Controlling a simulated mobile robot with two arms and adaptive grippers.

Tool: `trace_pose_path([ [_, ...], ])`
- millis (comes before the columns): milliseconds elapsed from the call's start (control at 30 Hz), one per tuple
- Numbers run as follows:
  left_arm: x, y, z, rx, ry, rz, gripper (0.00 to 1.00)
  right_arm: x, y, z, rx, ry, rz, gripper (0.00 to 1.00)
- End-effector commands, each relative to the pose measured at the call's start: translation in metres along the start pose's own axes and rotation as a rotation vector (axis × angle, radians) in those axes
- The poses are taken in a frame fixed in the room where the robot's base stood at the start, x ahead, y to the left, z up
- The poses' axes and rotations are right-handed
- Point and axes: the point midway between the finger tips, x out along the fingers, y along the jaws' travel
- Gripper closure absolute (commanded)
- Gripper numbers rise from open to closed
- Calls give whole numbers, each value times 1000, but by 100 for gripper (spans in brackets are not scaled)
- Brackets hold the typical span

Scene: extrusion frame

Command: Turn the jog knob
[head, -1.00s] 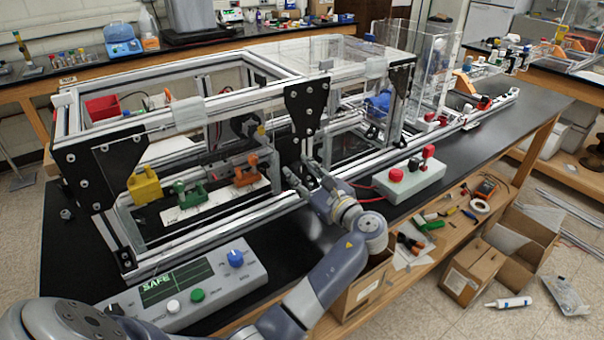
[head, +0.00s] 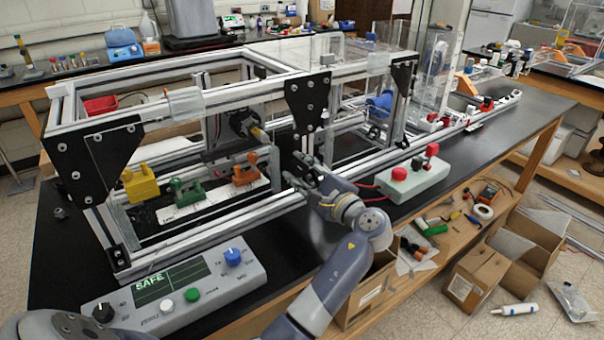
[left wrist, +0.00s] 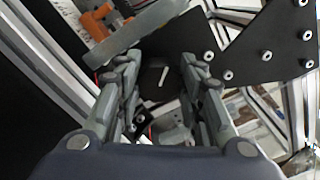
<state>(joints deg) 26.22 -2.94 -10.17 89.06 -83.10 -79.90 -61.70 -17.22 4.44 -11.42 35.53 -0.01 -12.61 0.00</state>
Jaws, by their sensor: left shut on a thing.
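A dark round knob (left wrist: 153,80) with a short white mark shows between the fingers in the left wrist view. I take it for the jog knob; in the head view my gripper hides it. My left gripper (left wrist: 158,88) has a finger on each side of it and is shut on it. In the head view the left gripper (head: 304,173) is at the front of the extrusion frame (head: 215,215), below a black corner plate (head: 307,100). My right gripper is not in view.
A control box (head: 215,290) with a blue knob, buttons and a screen reading SAFE stands at front left. A grey box with a red button (head: 399,173) stands right of the gripper. Yellow, green and orange lock-like pieces (head: 188,192) sit inside the frame.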

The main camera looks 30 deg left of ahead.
Motion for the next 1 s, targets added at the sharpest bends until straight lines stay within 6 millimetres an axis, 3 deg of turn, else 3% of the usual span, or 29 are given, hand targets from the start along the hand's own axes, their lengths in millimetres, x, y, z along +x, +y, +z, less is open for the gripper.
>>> trace_pose_path([
  [500,0,0,0,-21,1,1,89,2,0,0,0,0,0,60],
  [533,0,0,0,-21,1,1,58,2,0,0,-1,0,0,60],
  [600,0,0,0,-20,1,1,45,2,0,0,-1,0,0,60],
  [1000,-5,0,-1,-20,2,0,45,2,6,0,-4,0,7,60],
])
